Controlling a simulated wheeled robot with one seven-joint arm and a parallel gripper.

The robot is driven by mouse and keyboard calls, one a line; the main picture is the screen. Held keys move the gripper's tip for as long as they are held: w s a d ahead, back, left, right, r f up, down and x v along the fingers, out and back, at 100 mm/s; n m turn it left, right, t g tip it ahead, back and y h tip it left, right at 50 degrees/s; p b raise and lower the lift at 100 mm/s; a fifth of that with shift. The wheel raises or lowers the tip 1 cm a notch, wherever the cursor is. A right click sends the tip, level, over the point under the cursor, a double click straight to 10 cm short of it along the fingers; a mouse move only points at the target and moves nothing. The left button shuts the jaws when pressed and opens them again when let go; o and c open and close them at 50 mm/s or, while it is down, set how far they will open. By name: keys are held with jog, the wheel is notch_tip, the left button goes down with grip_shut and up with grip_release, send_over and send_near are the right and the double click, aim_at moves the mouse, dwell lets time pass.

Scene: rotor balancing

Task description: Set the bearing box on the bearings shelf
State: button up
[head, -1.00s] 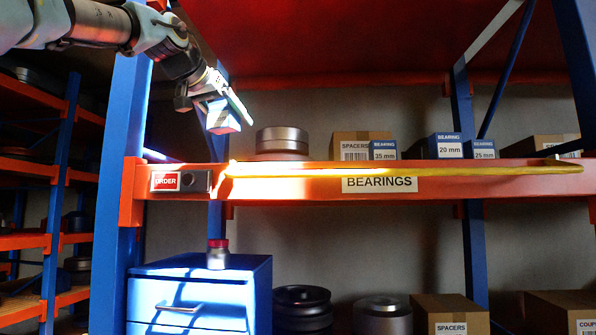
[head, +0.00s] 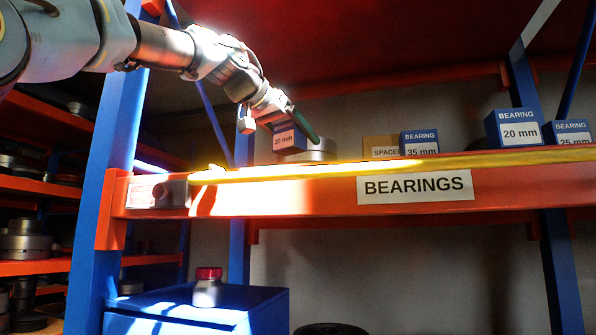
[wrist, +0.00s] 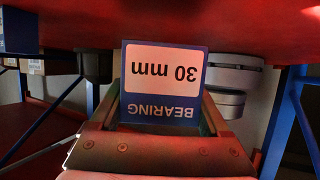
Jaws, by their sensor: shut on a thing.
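My gripper (head: 287,122) is shut on a blue bearing box (head: 284,140) whose white label reads 30 mm. The box is held just above and behind the front edge of the orange bearings shelf (head: 300,197), which carries a BEARINGS sign. I cannot tell whether the box touches the shelf. In the wrist view the box (wrist: 162,85) sits between the fingers (wrist: 160,125), its label upside down. A round metal part (head: 321,150) stands right behind the box, partly hidden by it and the gripper.
To the right on the shelf are a spacers carton (head: 381,148), a 35 mm box (head: 419,143), a 20 mm box (head: 515,128) and a 25 mm box (head: 567,132). A yellow strip (head: 400,166) runs along the shelf's front. A red-lidded jar (head: 207,288) stands on the blue cabinet (head: 262,300) below.

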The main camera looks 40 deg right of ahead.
jog(key=shift+f+b, duration=0.65)
jog(key=shift+f, duration=1.85)
jog(key=o, duration=1.4)
jog(key=shift+f, duration=0.1)
jog(key=shift+o, duration=0.2)
jog(key=shift+a, duration=0.1)
jog(key=b+v, duration=0.7)
jog(key=v, duration=0.5)
